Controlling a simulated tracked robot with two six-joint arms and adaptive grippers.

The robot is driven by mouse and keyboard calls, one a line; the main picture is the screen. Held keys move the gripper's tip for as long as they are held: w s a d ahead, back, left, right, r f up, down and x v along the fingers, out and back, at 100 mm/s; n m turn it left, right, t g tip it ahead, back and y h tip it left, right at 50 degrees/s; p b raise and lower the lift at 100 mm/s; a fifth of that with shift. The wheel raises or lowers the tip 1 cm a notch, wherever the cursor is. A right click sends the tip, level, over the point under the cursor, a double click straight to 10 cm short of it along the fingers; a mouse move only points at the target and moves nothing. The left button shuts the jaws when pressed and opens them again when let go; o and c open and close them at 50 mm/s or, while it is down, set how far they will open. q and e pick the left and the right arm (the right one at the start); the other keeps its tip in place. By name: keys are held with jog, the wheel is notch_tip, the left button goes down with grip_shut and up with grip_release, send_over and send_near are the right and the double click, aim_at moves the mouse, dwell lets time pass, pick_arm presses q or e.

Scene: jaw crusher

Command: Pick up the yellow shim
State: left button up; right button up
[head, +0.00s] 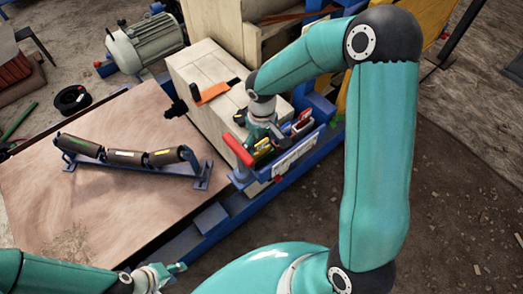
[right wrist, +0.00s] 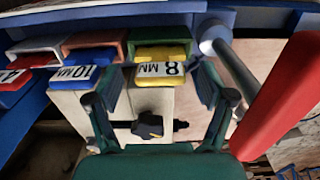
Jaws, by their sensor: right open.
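The yellow shim (right wrist: 160,66), marked 8 MM, sits in a green-framed slot of a rack in the right wrist view. A bit of yellow also shows at the rack in the head view (head: 262,144). My right gripper (right wrist: 160,84) is open, with one finger on each side of the yellow shim; I cannot tell whether they touch it. In the head view my right gripper (head: 262,134) is over the rack and partly hides it. My left gripper (head: 168,272) is low at the bottom edge, away from the rack; its jaws are too small to read.
A blue shim (right wrist: 95,62) marked 10 MM and a red shim (right wrist: 33,61) sit beside the yellow one. A red handle (head: 238,150) stands close to the gripper. A roller frame (head: 125,158) lies on the wooden table (head: 60,205). An orange-handled tool lies on the pale block (head: 205,75).

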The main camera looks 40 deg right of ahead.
jog(key=shift+f, duration=0.4)
jog(key=c, duration=1.4)
jog(key=shift+c, duration=0.5)
jog(key=shift+r, duration=0.15)
